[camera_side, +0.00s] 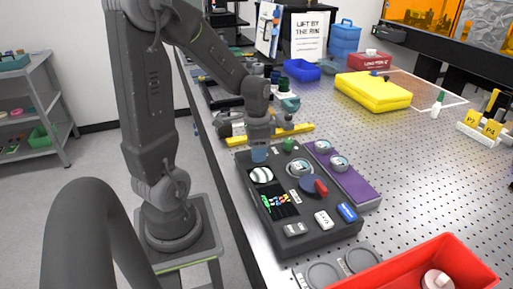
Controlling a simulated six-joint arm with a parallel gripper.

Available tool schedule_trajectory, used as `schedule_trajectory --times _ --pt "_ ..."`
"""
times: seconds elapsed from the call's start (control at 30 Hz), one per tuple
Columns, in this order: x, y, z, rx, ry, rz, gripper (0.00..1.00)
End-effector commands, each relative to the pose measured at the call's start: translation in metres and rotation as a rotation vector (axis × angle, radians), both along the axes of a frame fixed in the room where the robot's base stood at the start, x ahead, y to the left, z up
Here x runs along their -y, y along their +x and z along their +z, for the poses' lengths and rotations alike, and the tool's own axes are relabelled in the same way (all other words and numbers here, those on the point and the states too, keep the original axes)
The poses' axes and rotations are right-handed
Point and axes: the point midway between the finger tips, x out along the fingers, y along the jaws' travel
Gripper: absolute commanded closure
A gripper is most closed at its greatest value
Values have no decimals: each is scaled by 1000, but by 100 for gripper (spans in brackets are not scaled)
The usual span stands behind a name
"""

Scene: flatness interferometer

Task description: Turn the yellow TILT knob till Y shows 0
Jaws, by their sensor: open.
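The dark interferometer box (335,234) lies on the perforated table below my arm. A round striped fringe window (261,175) shows on its top at the left. Below it is a small dark screen with coloured marks (281,200), too small to read, so I cannot tell the Y value. My gripper (260,149) is open over the box's far left corner, close to a pale blue part there. I cannot make out a yellow TILT knob; it may be hidden by my gripper. A green knob (288,145) stands just right of my gripper.
A red-handled blue part (314,187) and a silver round part (299,168) sit on the box. A purple tray (358,187) lies along its right side. A yellow bar (299,129) is behind.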

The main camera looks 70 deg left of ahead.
Motion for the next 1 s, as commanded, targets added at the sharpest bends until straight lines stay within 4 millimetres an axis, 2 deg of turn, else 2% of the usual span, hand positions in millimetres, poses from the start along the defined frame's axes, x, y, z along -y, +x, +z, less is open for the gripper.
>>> schedule_trajectory --times 0.27,0.77,1.0 --pt "0 0 -1 0 0 0 44" --pt "0 0 -1 0 0 0 92" --pt "0 0 -1 0 -1 94 92"
